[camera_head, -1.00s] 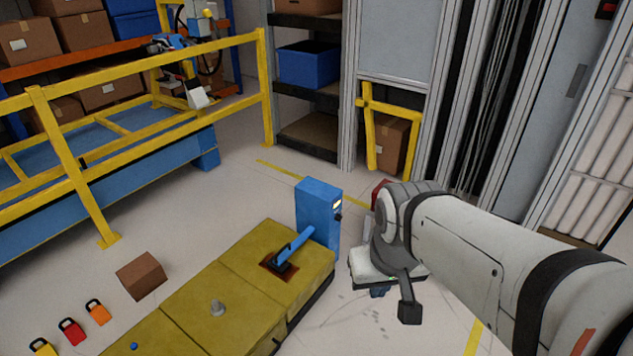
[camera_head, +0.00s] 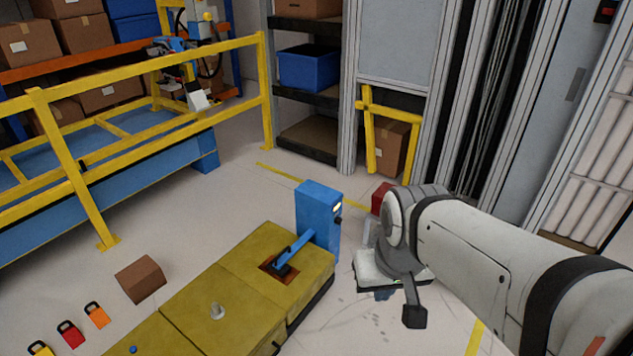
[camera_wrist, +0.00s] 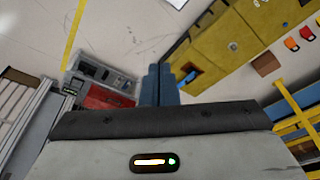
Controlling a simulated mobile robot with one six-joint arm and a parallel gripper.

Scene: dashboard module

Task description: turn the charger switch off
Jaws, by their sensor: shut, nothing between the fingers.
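The charger looks to be the blue upright box (camera_head: 319,214) at the far end of the yellow module (camera_head: 245,262) in the head view. A pale lit spot and a small black knob (camera_head: 338,220), likely the switch, are on its right face. The knob cannot be made out there.
A brown block (camera_head: 140,278) and several coloured padlocks (camera_head: 70,334) lie left of the module. A yellow railing (camera_head: 130,70) stands at the left. Floor between the charger and my gripper is clear.

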